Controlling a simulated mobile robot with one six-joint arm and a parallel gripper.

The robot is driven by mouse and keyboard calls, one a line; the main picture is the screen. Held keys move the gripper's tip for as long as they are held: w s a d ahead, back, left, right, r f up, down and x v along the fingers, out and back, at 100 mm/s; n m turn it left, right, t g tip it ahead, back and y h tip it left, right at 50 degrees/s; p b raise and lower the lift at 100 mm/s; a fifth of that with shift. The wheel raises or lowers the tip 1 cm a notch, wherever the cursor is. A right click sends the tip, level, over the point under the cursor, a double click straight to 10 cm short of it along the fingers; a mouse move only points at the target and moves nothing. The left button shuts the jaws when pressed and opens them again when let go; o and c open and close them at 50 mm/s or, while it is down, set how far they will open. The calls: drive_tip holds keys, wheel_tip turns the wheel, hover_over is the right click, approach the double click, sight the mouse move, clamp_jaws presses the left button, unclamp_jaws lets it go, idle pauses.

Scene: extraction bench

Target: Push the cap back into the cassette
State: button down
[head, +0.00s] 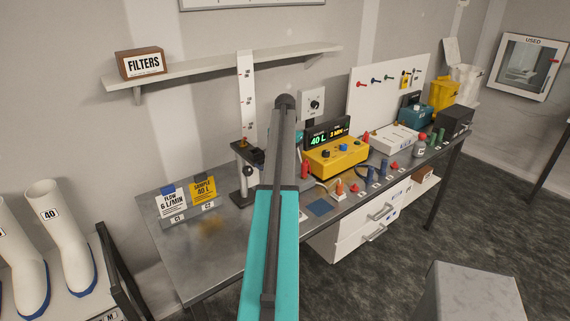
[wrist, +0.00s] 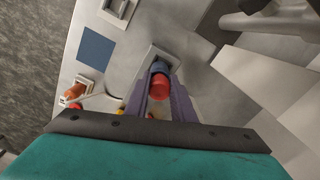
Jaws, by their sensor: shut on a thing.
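In the wrist view, my gripper (wrist: 160,73) has its two purple fingers on either side of a red round cap (wrist: 160,88) and is shut on it. The blue piece sits at a pale grey square holder (wrist: 153,52). I cannot tell whether a gap lies between cap and blue piece. In the head view my arm hides the gripper and this holder.
A yellow pump box (head: 336,158) with a display stands on the grey bench (head: 190,262). Several small red, blue and green pieces line the bench's right side. A clamp stand (head: 245,180) and two sign cards (head: 203,190) are left of my arm. A blue square (wrist: 96,45) lies near the holder.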

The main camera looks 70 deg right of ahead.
drive_tip(key=c, duration=1.4)
unclamp_jaws()
drive_tip(key=shift+f, duration=0.2)
drive_tip(key=shift+c, duration=0.2)
drive_tip(key=shift+r, duration=0.2)
wheel_tip(320, 180, up, 13)
drive_tip(key=p, duration=0.5)
drive_tip(key=shift+r, duration=0.2)
drive_tip(key=shift+s, duration=0.15)
